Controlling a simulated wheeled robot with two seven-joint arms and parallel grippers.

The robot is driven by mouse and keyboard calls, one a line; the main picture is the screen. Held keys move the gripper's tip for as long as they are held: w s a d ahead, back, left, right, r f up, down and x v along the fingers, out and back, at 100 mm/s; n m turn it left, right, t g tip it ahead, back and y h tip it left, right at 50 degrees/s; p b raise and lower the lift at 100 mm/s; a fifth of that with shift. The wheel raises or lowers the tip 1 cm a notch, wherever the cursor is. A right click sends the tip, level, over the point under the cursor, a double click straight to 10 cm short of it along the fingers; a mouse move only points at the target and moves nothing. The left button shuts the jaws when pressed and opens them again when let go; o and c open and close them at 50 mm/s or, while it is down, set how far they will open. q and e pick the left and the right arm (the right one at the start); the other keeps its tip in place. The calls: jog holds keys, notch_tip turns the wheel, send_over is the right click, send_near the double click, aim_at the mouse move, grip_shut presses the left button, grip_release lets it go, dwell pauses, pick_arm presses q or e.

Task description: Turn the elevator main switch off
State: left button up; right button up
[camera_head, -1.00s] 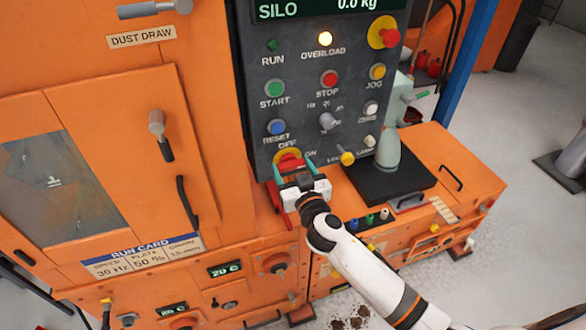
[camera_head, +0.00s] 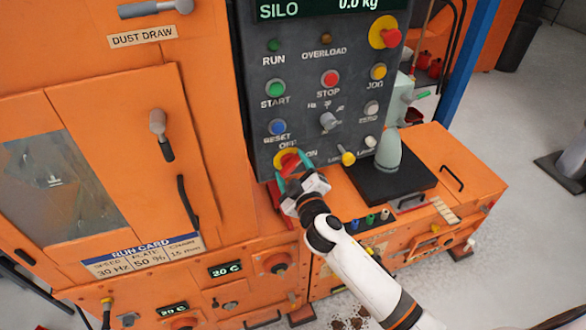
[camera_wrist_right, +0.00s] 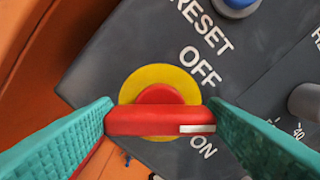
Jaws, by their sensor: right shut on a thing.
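The main switch is a red handle (camera_wrist_right: 155,121) on a yellow disc (camera_wrist_right: 160,76), low on the grey panel. It also shows in the head view, where the yellow disc (camera_head: 281,155) is partly covered by my gripper. My right gripper (camera_head: 291,173) is shut on the red handle; in the wrist view one teal finger presses each end. The handle's white mark is at its right end, between the OFF label (camera_wrist_right: 200,67) and the ON label (camera_wrist_right: 203,146). My left gripper is not in view.
A blue reset button (camera_head: 276,127) sits above the switch. A yellow-tipped lever (camera_head: 347,158) is to its right. A grey-green cone on a black plate (camera_head: 400,194) stands on the orange ledge. The red emergency knob (camera_head: 388,38) is at the panel's upper right.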

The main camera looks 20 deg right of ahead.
jog(key=n, duration=0.4)
jog(key=shift+f+n, duration=0.1)
jog(key=shift+n, duration=0.2)
jog(key=n+p, duration=0.1)
jog(key=n, duration=0.3)
jog(key=shift+f, duration=0.1)
jog(key=shift+n, duration=0.3)
jog(key=o, duration=1)
jog(key=shift+s, duration=0.1)
jog(key=s+b, duration=0.3)
jog(key=s, duration=0.9)
jog(key=shift+d, duration=0.15)
jog(key=shift+w, duration=0.1)
